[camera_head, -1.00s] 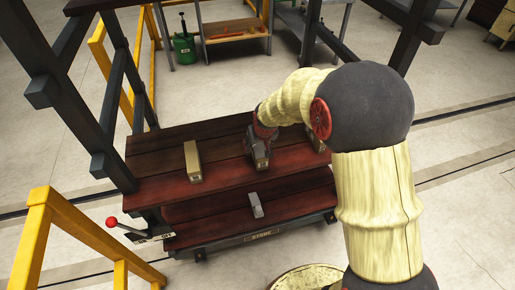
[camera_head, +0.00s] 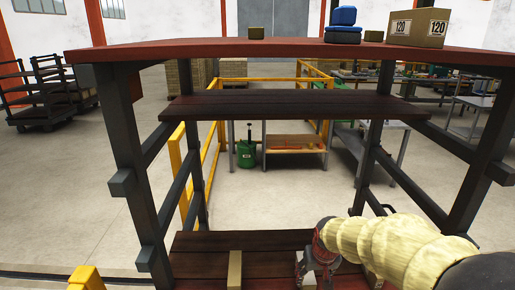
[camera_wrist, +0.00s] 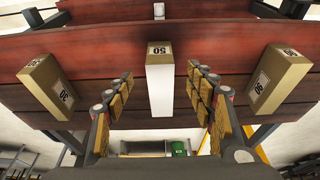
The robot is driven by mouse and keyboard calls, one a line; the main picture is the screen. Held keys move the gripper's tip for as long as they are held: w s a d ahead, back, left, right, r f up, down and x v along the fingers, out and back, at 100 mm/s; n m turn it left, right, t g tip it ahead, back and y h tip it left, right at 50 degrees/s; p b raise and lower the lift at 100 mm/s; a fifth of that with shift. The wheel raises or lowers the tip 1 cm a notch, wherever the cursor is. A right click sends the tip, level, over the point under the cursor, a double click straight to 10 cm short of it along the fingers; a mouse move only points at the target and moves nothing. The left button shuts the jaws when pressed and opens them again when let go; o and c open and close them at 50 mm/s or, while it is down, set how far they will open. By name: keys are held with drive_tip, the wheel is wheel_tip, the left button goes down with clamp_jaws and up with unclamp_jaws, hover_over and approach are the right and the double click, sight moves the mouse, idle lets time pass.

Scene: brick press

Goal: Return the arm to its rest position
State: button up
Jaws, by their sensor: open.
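My gripper (camera_head: 308,268) hangs low over the dark red-brown shelf (camera_head: 205,243) at the bottom of the head view. In the wrist view, my gripper (camera_wrist: 162,78) has its two padded fingers spread wide apart. A pale block marked 50 (camera_wrist: 159,85) shows in the gap between the fingers; I cannot tell whether either finger touches it. A second labelled block (camera_wrist: 48,85) lies to the left and a third (camera_wrist: 280,78) to the right. In the head view, a tan block (camera_head: 235,268) sits on the shelf left of my gripper.
Dark posts (camera_head: 128,160) and a middle shelf (camera_head: 290,104) frame the space above my arm. The red top shelf (camera_head: 200,50) carries a box marked 120 (camera_head: 418,27) and blue cases (camera_head: 342,26). A yellow rail (camera_head: 186,172) and a workbench (camera_head: 295,143) stand behind.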

drive_tip(key=s+r+t, duration=0.1)
drive_tip(key=s+r, duration=0.7)
drive_tip(key=s, duration=0.4)
drive_tip(key=s+r+t, duration=0.1)
drive_tip(key=s+r, duration=0.8)
drive_tip(key=s, duration=0.4)
drive_tip(key=shift+r, duration=0.1)
idle(1.2)
